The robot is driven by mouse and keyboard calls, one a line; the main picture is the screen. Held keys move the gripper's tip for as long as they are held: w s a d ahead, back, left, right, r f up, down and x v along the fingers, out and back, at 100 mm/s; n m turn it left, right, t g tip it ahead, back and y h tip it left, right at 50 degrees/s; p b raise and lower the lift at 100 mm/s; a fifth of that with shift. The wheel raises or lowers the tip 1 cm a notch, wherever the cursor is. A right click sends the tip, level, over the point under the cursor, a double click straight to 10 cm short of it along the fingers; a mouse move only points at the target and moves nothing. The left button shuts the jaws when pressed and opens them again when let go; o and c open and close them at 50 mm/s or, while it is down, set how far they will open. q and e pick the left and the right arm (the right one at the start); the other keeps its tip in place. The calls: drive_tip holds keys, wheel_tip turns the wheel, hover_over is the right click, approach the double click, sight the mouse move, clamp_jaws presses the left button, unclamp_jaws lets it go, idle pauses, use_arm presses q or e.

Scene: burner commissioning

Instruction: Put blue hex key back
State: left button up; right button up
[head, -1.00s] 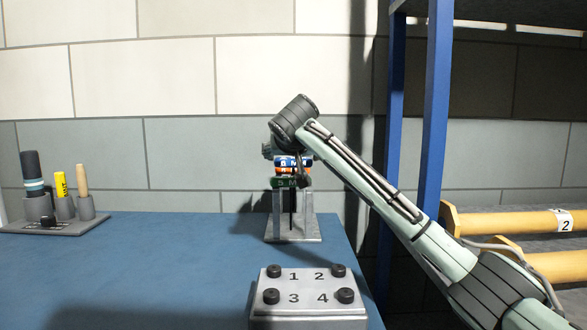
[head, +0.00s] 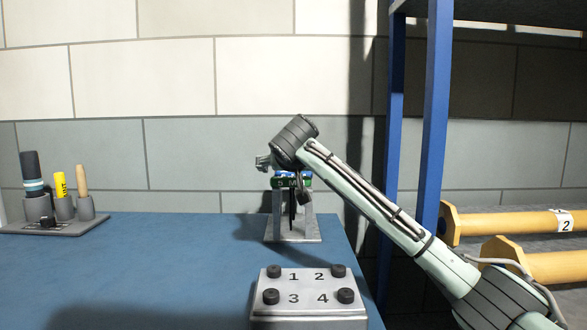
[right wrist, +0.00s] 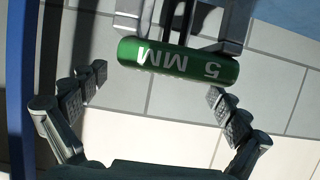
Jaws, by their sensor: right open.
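A hex key stand (head: 292,232) with grey posts stands at the back right of the blue table. A green handle marked 5 MM (head: 298,184) sits crosswise on it. A blue band with white marking (head: 287,173), which looks like the blue hex key's handle, shows just above the green one, mostly behind my right gripper. In the right wrist view, the green handle (right wrist: 180,62) lies ahead of the gripper, upside down. My right gripper (right wrist: 157,83) is open, its fingers spread wide with nothing between them. No blue handle shows there. My left gripper is not in view.
A grey block with knobs numbered 1 to 4 (head: 308,306) stands in front of the stand. A tool holder (head: 62,227) is at the far left. A blue shelf post (head: 433,120) and yellow rollers (head: 500,226) are on the right. The table's left middle is clear.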

drive_tip(key=v, duration=1.2)
drive_tip(key=shift+r, duration=0.2)
